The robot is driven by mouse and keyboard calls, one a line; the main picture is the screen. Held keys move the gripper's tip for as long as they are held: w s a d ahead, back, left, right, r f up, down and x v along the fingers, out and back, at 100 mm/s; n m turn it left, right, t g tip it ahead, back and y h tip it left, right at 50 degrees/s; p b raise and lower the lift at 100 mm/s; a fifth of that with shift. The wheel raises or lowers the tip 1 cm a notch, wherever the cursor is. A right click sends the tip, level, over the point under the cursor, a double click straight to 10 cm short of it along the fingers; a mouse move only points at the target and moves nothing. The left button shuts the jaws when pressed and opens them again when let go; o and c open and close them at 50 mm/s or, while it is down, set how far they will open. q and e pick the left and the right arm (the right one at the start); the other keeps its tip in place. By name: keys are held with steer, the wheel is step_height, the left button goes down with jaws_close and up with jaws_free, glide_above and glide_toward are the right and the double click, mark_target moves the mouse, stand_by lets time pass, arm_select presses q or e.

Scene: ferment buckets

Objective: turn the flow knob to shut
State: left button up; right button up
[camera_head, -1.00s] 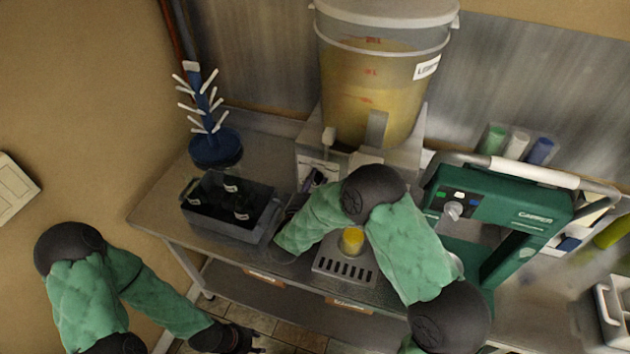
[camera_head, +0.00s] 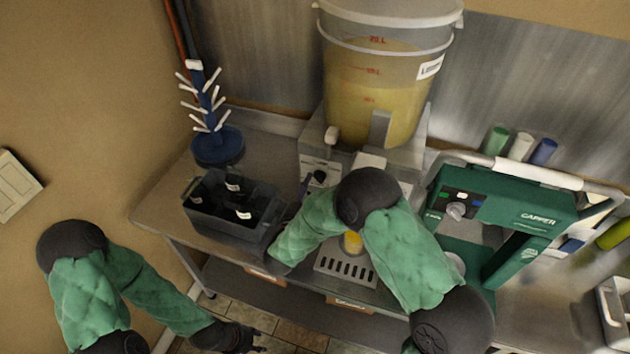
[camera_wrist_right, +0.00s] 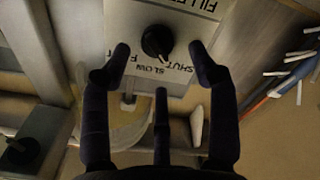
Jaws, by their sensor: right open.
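The black flow knob (camera_wrist_right: 157,42) sits on a pale panel (camera_wrist_right: 185,88) lettered SLOW and SHUT in the right wrist view. A small pale mark on the knob's lower right side points toward the lettering; its exact setting is unclear. My right gripper (camera_wrist_right: 160,50) is open, its two upper fingertips on either side of the knob and a third finger below it. Contact with the knob cannot be told. In the head view the panel (camera_head: 318,165) is partly hidden behind my right arm. My left gripper (camera_head: 245,342) hangs low at the bottom edge, its fingers unclear.
A bucket of yellow liquid (camera_head: 365,95) stands above the panel. A glass of yellow liquid (camera_head: 353,243) stands on the slotted drip tray (camera_head: 340,278). A black crate (camera_head: 225,225) and blue bottle tree (camera_head: 217,147) are at left, the green capper (camera_head: 525,215) at right.

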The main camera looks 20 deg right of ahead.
steer(key=v, duration=0.8)
steer(key=shift+a, duration=0.1)
